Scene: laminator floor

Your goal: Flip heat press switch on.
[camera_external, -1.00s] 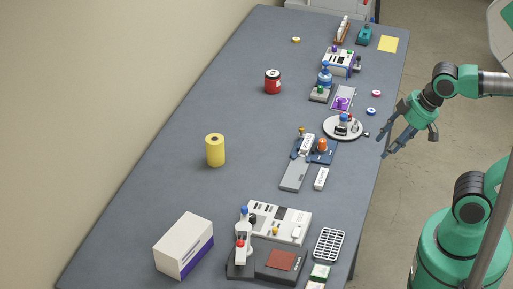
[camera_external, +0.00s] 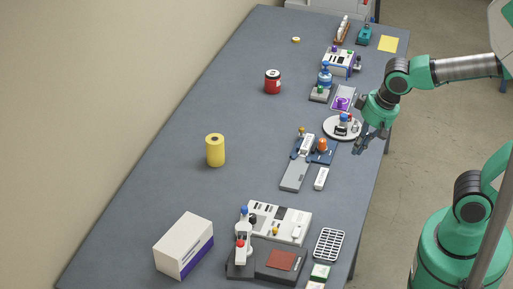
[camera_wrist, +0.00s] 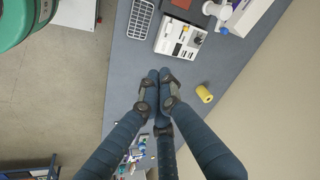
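A press-like device (camera_external: 240,250) stands at the near end of the table, with a dark base, a white upright and a blue and a red knob. A dark plate with a red-brown pad (camera_external: 281,260) lies beside it. A white panel box (camera_external: 291,222) with small controls is just behind; it also shows in the wrist view (camera_wrist: 180,38). I cannot tell which control is the heat press switch. My gripper (camera_external: 370,144) is above the table's right edge, near the round white plate, well away from the press. In the wrist view its fingers (camera_wrist: 158,74) come close together, with nothing visible between them.
A white grid tray (camera_external: 329,244) is right of the panel box, and a white and purple carton (camera_external: 184,245) left of the press. A yellow roll (camera_external: 215,150) and a red can (camera_external: 272,81) stand mid-table. Blue-grey fixtures (camera_external: 295,175) lie near my gripper. The table's left side is mostly clear.

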